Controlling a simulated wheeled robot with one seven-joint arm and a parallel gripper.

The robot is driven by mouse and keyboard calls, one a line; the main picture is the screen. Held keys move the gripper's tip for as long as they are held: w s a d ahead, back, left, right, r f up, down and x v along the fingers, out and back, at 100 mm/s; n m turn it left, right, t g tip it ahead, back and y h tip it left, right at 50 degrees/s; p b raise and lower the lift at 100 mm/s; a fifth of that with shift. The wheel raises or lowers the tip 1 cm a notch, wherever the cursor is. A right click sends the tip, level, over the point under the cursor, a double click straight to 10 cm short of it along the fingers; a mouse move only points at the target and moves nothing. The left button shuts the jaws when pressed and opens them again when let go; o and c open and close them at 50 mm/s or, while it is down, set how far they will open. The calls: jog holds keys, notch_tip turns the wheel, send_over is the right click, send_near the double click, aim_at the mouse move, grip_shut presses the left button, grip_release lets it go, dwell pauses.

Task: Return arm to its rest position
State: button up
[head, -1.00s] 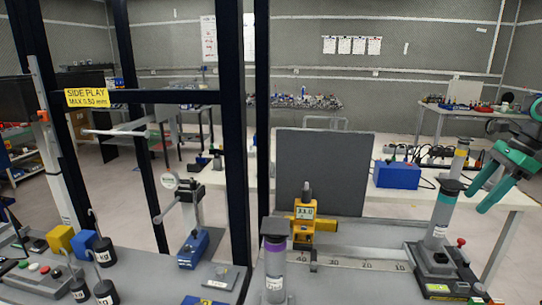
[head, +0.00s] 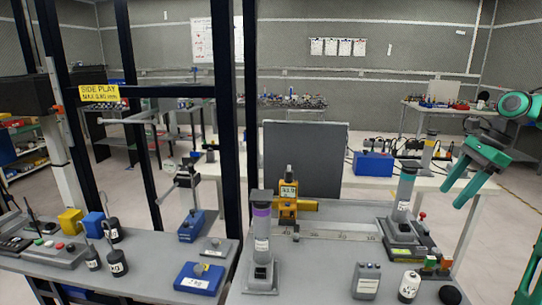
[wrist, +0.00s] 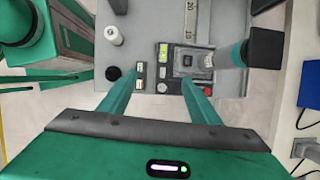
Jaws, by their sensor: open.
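My gripper (head: 459,181) is green, open and empty, at the right of the head view. It hangs in the air beside the right end of the grey bench plate. In the wrist view its two fingers (wrist: 160,100) point over the bench, apart, with nothing between them touching. Below them is a grey device with a purple-free dark base (wrist: 187,62), a grey post and a dark cap (wrist: 265,48). In the head view this post (head: 403,195) has a teal band and stands upright on its base.
A post with a purple band (head: 261,240), a yellow gauge (head: 288,205) and a white cylinder (head: 409,286) stand on the bench. A dark upright frame (head: 224,130) rises at the left. A blue box (head: 373,164) sits on a table behind. Floor at the right is clear.

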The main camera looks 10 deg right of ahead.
jog(key=s+a+f+n+h, duration=0.1)
jog(key=s+a+n, duration=0.25)
jog(key=a, duration=0.25)
jog(key=s+a+n+h, duration=0.1)
jog(key=s+a+n, duration=0.25)
jog(key=a, duration=0.25)
jog(key=s+a+f+n, duration=0.2)
jog(key=s, duration=0.4)
jog(key=s+a+f+n+g+h, duration=0.1)
jog(key=s+a+f+n, duration=0.1)
jog(key=s, duration=0.5)
jog(key=s+a+f+n, duration=0.2)
jog(key=s+f+n, duration=0.2)
jog(key=s, duration=0.3)
jog(key=shift+f+g+h, duration=0.25)
jog(key=shift+g+h, duration=0.05)
jog(key=shift+a, duration=0.1)
jog(key=shift+w+f, duration=0.25)
jog(key=shift+w, duration=0.35)
